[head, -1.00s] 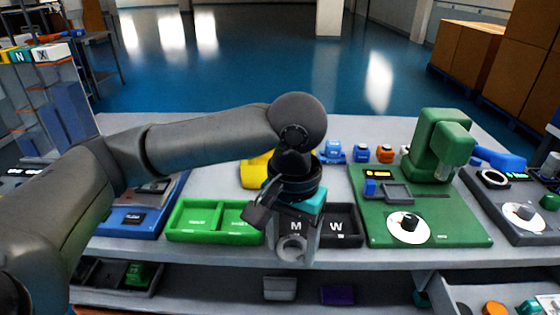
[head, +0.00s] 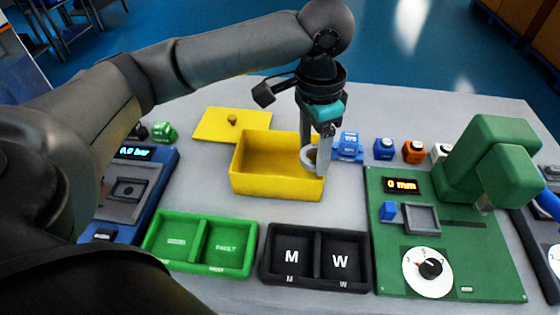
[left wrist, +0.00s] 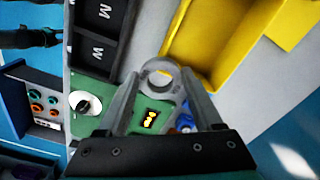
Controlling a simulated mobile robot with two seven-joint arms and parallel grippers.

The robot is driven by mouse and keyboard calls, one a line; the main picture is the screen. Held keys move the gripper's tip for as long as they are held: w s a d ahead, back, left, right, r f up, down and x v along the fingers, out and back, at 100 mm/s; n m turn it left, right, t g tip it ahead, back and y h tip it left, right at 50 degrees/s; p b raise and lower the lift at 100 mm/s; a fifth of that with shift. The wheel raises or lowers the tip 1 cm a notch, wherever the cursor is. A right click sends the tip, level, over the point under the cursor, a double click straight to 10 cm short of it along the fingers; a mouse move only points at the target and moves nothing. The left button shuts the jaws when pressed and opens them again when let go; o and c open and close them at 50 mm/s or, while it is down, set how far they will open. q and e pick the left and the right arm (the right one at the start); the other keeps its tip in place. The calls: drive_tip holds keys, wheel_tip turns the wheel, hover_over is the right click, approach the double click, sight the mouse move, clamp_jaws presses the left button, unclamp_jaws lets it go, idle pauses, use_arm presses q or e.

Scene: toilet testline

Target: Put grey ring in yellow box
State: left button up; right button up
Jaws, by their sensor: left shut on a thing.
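The grey ring (head: 309,157) is held between the fingertips of my left gripper (head: 323,160), at the right end of the yellow box. It also shows in the left wrist view (left wrist: 159,78), gripped between both fingers. The yellow box (head: 275,184) stands open on the table, and its inside looks empty where visible. It shows at the upper right of the left wrist view (left wrist: 205,45). In the head view the ring overlaps the box's right wall; its exact height above the rim is hard to tell. My right gripper is not in view.
A yellow lid (head: 215,124) with a knob lies behind the box. A green two-compartment tray (head: 150,245) and a black M/W tray (head: 316,270) stand in front. A green machine (head: 450,270) is at right. Small blue and orange blocks (head: 413,151) stand behind.

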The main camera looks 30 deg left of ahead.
use_arm(q)
drive_tip(key=w+r+m+p, duration=0.1)
drive_tip(key=m, duration=0.1)
drive_tip(key=r+m+p, duration=0.1)
drive_tip(key=m+p, duration=0.1)
drive_tip(key=shift+w+a+r, duration=0.25)
drive_tip(key=shift+w+a, duration=0.1)
drive_tip(key=shift+a, duration=0.05)
wheel_tip(320, 180, up, 2)
drive_tip(key=w+a+r+m+p, duration=0.1)
drive_tip(key=w+a+m+p, duration=0.15)
drive_tip(key=m+p, duration=0.3)
drive_tip(key=m, duration=0.7)
hover_over(300, 173)
wheel_tip(300, 173, down, 15)
drive_tip(key=shift+r+p, duration=0.1)
drive_tip(key=shift+p, duration=0.3)
drive_tip(key=shift+f+b, duration=0.45)
drive_tip(key=shift+f, duration=1.6)
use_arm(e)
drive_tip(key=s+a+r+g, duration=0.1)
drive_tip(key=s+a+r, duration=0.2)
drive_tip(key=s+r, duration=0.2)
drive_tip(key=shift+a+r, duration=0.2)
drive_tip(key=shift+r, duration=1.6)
use_arm(q)
drive_tip(key=shift+f, duration=0.1)
